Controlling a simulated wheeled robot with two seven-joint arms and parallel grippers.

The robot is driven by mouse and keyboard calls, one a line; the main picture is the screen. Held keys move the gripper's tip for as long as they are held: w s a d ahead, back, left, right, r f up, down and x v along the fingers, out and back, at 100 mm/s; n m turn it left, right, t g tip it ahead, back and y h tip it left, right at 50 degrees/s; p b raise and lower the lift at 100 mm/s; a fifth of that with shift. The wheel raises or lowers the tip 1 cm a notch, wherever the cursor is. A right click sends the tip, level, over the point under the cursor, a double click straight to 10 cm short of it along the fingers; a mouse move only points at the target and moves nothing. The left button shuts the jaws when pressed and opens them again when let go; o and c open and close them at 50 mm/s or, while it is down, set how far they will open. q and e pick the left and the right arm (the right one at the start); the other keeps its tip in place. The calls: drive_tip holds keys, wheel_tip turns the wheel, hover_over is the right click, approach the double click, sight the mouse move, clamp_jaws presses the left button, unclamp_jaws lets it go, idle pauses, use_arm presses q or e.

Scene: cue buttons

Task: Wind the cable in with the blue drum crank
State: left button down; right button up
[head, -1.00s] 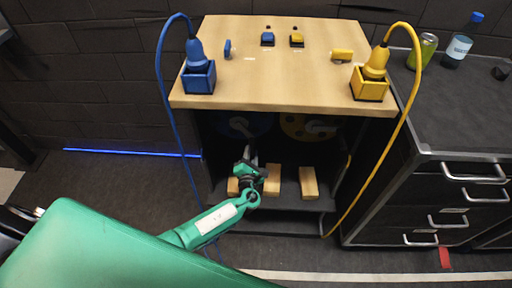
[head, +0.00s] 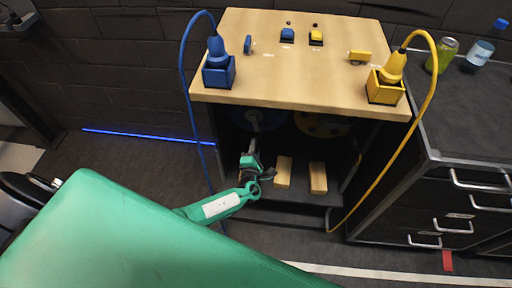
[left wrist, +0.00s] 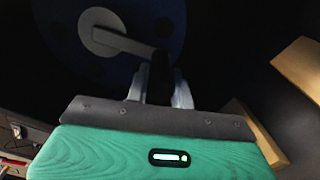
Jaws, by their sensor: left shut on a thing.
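The blue drum (head: 262,117) sits in shadow inside the cabinet under the wooden top. Its grey crank (head: 254,122) shows above my left gripper (head: 252,154). In the left wrist view the blue disc (left wrist: 172,22) fills the top, with the pale crank arm (left wrist: 118,42) running from its hub toward the right. My left gripper's fingers (left wrist: 160,88) are shut on the dark crank handle (left wrist: 161,72) at the arm's end. The blue cable (head: 184,80) arcs from the blue plug (head: 216,50) down the cabinet's left side. My right gripper is not in view.
A yellow drum (head: 318,124) sits beside the blue one. Wooden blocks (head: 318,178) stand on the shelf below. The yellow cable (head: 397,160) hangs at the right. Blue and yellow buttons (head: 316,36) are on the wooden top (head: 280,80). A drawer cabinet stands right.

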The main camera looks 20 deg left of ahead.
use_arm(q)
drive_tip(key=shift+s+a+f, duration=0.1)
drive_tip(key=shift+a+f, duration=0.05)
drive_tip(key=c, duration=1.2)
unclamp_jaws()
drive_tip(key=v, duration=1.4)
